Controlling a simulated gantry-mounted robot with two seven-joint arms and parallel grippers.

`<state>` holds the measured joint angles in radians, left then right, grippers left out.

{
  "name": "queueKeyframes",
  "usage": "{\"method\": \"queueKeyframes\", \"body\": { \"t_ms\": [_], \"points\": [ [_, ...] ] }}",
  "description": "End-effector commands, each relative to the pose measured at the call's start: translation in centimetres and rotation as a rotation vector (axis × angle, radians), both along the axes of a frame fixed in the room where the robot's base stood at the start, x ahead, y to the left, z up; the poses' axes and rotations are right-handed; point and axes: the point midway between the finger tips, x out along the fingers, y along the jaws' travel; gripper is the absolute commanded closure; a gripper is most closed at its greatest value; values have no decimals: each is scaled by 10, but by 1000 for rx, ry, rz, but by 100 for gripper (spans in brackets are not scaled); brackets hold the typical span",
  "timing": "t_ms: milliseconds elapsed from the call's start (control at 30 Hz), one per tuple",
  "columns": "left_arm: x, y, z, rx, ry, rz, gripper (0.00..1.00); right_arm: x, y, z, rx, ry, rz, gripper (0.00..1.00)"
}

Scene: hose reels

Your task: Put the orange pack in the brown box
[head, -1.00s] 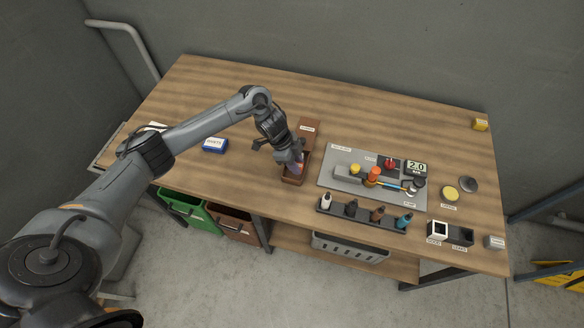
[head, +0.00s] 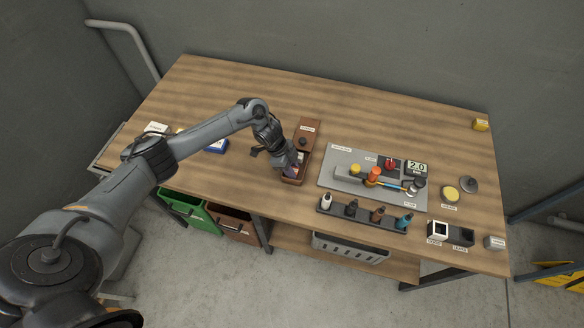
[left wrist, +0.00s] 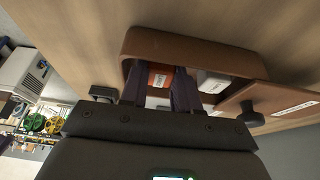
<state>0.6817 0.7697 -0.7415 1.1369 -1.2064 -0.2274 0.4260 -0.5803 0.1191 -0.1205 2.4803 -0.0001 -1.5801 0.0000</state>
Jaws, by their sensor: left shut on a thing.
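The brown box (head: 291,181) stands open on the bench, left of the grey plate. A brown lid with a dark knob (head: 308,130) adjoins its far side. In the left wrist view the box (left wrist: 195,42) surrounds my fingertips. My left gripper (head: 292,171) points down into the box. Its fingers (left wrist: 160,92) are shut on the orange pack (left wrist: 158,78), which has a white label and shows between them, within the box walls. A whitish item (left wrist: 213,82) is also in the box, beside the fingers. I cannot tell whether the pack touches the box floor.
A blue-and-white pack (head: 216,147) lies left of the box, partly behind my arm. The grey plate (head: 335,185) with coloured fittings is to the right. A rack of small bottles (head: 362,213) stands at the front edge.

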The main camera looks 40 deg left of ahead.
Motion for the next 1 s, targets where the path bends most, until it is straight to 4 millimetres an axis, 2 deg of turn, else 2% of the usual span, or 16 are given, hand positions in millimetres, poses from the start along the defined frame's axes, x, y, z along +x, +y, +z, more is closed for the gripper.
{"method": "queueKeyframes", "body": {
  "t_ms": [67,100,167,567,767,1000],
  "points": [
    [0,0,-3,0,0,0,100,0,-1,-2,-3,1,2,57],
    [0,0,-3,0,0,0,66,0,-1,-2,-4,0,3,57],
    [0,0,-3,0,0,0,59,0,-2,-2,-7,1,4,57],
    [0,1,3,0,0,0,59,0,-1,1,-4,0,3,57],
    [-4,10,27,1,-2,-1,59,0,0,3,-1,1,0,57],
    [-11,26,68,2,-3,-1,59,0,1,5,3,0,-3,57]
  ]
}}
